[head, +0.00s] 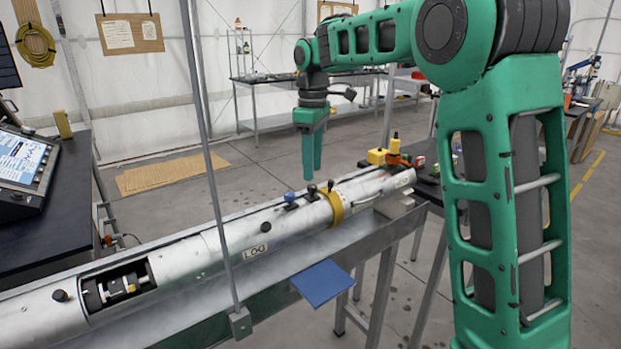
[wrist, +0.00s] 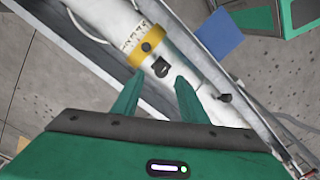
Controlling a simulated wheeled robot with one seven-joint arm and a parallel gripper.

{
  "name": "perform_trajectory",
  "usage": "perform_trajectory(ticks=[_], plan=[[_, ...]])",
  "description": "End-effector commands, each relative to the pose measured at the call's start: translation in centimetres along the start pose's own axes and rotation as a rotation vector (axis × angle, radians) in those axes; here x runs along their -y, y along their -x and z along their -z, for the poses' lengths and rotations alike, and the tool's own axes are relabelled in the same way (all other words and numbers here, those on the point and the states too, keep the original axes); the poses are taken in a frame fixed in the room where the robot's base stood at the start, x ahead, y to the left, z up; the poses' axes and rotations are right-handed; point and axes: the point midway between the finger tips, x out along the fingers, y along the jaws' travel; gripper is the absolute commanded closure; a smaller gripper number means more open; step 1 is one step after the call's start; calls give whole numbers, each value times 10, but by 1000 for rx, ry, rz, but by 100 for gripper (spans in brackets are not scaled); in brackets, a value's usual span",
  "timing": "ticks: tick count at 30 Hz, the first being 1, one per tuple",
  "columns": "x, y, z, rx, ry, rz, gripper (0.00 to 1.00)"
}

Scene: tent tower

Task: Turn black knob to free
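A long silver tube (head: 205,250) lies in a metal trough and carries several small knobs. One black knob (head: 311,190) stands just left of the yellow band (head: 333,207), beside a blue-topped knob (head: 290,198). Another small black knob (head: 330,186) is at the band. In the wrist view a black knob (wrist: 160,67) shows between and beyond my fingertips, next to the yellow band (wrist: 138,56); another dark knob (wrist: 224,97) is to the right. I cannot tell which one the task means. My gripper (head: 312,176) points down above the tube, open and empty, apart from the knobs.
A thin grey upright post (head: 210,165) stands in front of the tube. A blue plate (head: 322,282) juts from the trough's near side. Yellow blocks (head: 377,157) sit beyond the tube's far end. A screen console (head: 22,165) is at left.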

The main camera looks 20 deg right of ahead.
Motion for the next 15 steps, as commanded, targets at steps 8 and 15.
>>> perform_trajectory(ticks=[8,15], plan=[[-2,48,0,-1,-1,-1,61],[-2,64,0,-1,-2,-1,61]])
